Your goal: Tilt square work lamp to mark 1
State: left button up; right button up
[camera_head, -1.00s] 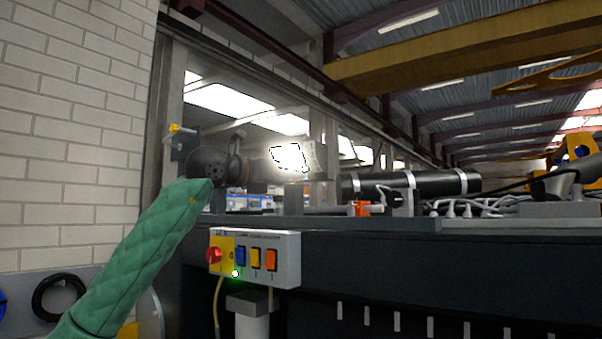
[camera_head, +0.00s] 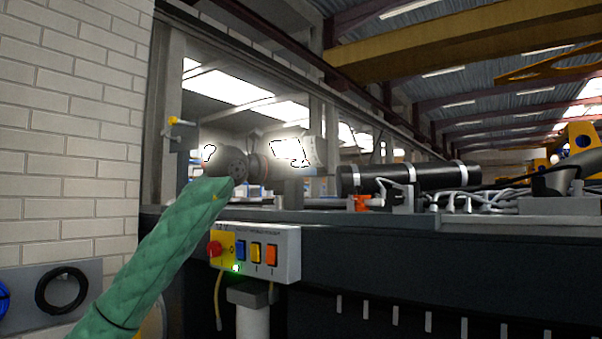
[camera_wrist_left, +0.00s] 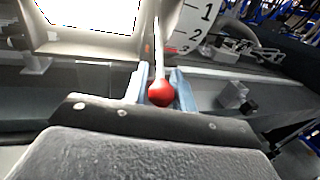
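The lit face of the square work lamp (camera_wrist_left: 85,12) glares white at the top left of the left wrist view. In the head view the lamp (camera_head: 290,152) is a blown-out patch above the bench. A pale lever with a red ball knob (camera_wrist_left: 161,94) stands beside it. In the head view my left gripper (camera_head: 262,168) is partly lost in glare beside the lamp. My right gripper is not in view.
A brick wall (camera_head: 70,130) stands at the left.

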pick_arm(q)
grip_shut()
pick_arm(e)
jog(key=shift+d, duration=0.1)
